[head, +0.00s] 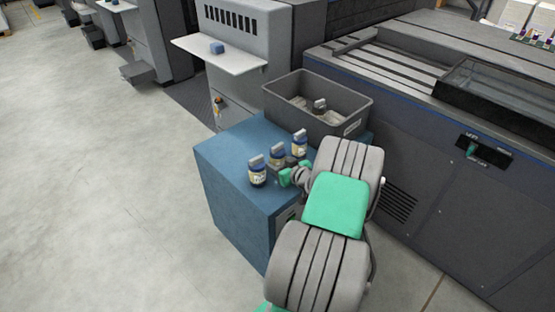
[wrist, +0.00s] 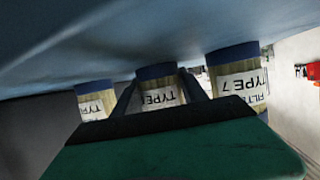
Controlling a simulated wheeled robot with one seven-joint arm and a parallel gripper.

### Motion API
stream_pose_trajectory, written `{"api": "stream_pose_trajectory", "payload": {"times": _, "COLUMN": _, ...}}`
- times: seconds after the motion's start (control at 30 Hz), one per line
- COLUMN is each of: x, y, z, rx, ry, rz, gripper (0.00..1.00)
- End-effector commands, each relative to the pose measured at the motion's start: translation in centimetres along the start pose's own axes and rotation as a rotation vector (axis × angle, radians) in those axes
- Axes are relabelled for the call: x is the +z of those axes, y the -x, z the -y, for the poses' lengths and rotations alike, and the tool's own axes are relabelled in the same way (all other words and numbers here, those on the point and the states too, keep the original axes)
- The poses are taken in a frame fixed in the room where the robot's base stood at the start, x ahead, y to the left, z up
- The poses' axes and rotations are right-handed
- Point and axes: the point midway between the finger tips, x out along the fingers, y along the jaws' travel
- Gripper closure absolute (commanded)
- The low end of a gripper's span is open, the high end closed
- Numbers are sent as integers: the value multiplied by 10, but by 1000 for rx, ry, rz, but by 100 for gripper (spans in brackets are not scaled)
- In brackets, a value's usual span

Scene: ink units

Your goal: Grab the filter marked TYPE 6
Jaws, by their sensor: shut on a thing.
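Three filters with blue and grey ends and white labels stand in a row on a blue cabinet: a front left filter (head: 257,174), a middle filter (head: 278,154) and a back right filter (head: 299,144). The wrist view is upside down. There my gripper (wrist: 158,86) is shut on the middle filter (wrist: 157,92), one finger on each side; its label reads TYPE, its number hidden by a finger. The filter at right (wrist: 238,82) reads TYPE 7. The one at left (wrist: 95,100) reads TYPE, number not legible. In the head view my gripper (head: 291,173) is beside the row.
A large dark machine (head: 430,160) stands at right. A white shelf (head: 235,60) holds a small blue block (head: 217,48). Floor at left is clear.

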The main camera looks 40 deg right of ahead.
Motion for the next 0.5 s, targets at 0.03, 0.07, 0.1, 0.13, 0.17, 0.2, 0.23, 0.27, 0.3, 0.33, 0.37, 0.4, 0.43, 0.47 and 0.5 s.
{"api": "stream_pose_trajectory", "payload": {"times": 0.03, "x": 0, "y": 0, "z": 0, "rx": 0, "ry": 0, "rz": 0, "gripper": 66}}
{"api": "stream_pose_trajectory", "payload": {"times": 0.07, "x": 0, "y": 0, "z": 0, "rx": 0, "ry": 0, "rz": 0, "gripper": 69}}
{"api": "stream_pose_trajectory", "payload": {"times": 0.1, "x": 0, "y": 0, "z": 0, "rx": 0, "ry": 0, "rz": 0, "gripper": 72}}
{"api": "stream_pose_trajectory", "payload": {"times": 0.13, "x": 0, "y": 0, "z": 0, "rx": 0, "ry": 0, "rz": 0, "gripper": 75}}
{"api": "stream_pose_trajectory", "payload": {"times": 0.17, "x": 0, "y": 0, "z": 0, "rx": 0, "ry": 0, "rz": 0, "gripper": 77}}
{"api": "stream_pose_trajectory", "payload": {"times": 0.2, "x": 0, "y": 0, "z": 0, "rx": 0, "ry": 0, "rz": 0, "gripper": 80}}
{"api": "stream_pose_trajectory", "payload": {"times": 0.23, "x": 0, "y": 0, "z": 0, "rx": 0, "ry": 0, "rz": 0, "gripper": 83}}
{"api": "stream_pose_trajectory", "payload": {"times": 0.27, "x": 0, "y": 0, "z": 0, "rx": 0, "ry": 0, "rz": 0, "gripper": 85}}
{"api": "stream_pose_trajectory", "payload": {"times": 0.3, "x": 0, "y": 0, "z": 0, "rx": 0, "ry": 0, "rz": 0, "gripper": 89}}
{"api": "stream_pose_trajectory", "payload": {"times": 0.33, "x": 0, "y": 0, "z": 0, "rx": 0, "ry": 0, "rz": 0, "gripper": 91}}
{"api": "stream_pose_trajectory", "payload": {"times": 0.37, "x": 0, "y": 0, "z": 0, "rx": 0, "ry": 0, "rz": 0, "gripper": 93}}
{"api": "stream_pose_trajectory", "payload": {"times": 0.4, "x": 0, "y": 0, "z": 0, "rx": 0, "ry": 0, "rz": -1, "gripper": 95}}
{"api": "stream_pose_trajectory", "payload": {"times": 0.43, "x": 0, "y": 0, "z": 0, "rx": 0, "ry": 0, "rz": -1, "gripper": 95}}
{"api": "stream_pose_trajectory", "payload": {"times": 0.47, "x": 0, "y": 0, "z": 0, "rx": 0, "ry": 0, "rz": -1, "gripper": 95}}
{"api": "stream_pose_trajectory", "payload": {"times": 0.5, "x": 0, "y": 0, "z": 0, "rx": 0, "ry": 0, "rz": -1, "gripper": 95}}
